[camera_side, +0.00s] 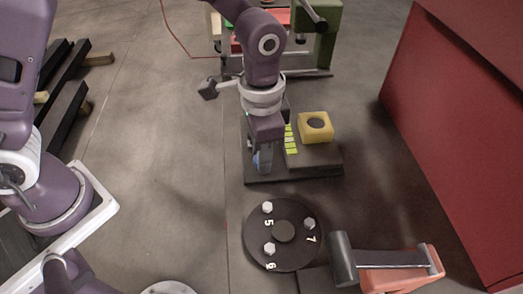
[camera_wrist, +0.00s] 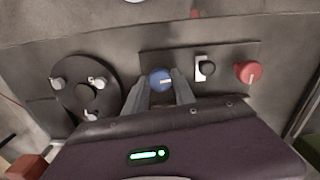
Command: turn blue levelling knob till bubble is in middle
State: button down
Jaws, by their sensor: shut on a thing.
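The blue knob (camera_wrist: 160,80) sits near the left end of a dark plate (camera_wrist: 226,52). My gripper (camera_wrist: 161,88) has one finger on each side of the knob and is shut on it. A pale line shows across the knob's face. In the side view my gripper (camera_side: 263,160) points down over the left part of the plate (camera_side: 290,174), with a bit of blue between the fingers. A yellow-green striped strip (camera_side: 290,140) stands just right of my gripper; it may be the level, but I cannot make out a bubble.
A dark round disc (camera_side: 283,234) with several numbered bolts lies in front of the plate. A yellow block (camera_side: 316,127) with a dark round top is on the plate's right. A red knob (camera_wrist: 247,72) shows in the wrist view. A large red cabinet (camera_side: 460,110) stands at right.

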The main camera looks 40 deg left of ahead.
jog(key=n, duration=0.5)
jog(key=shift+n, duration=0.3)
jog(key=n, duration=0.4)
jog(key=shift+n, duration=0.4)
jog(key=shift+d+n, duration=0.1)
jog(key=shift+n, duration=0.2)
jog(key=c, duration=1)
grip_release()
jog(key=shift+c, duration=0.2)
jog(key=shift+r, duration=0.15)
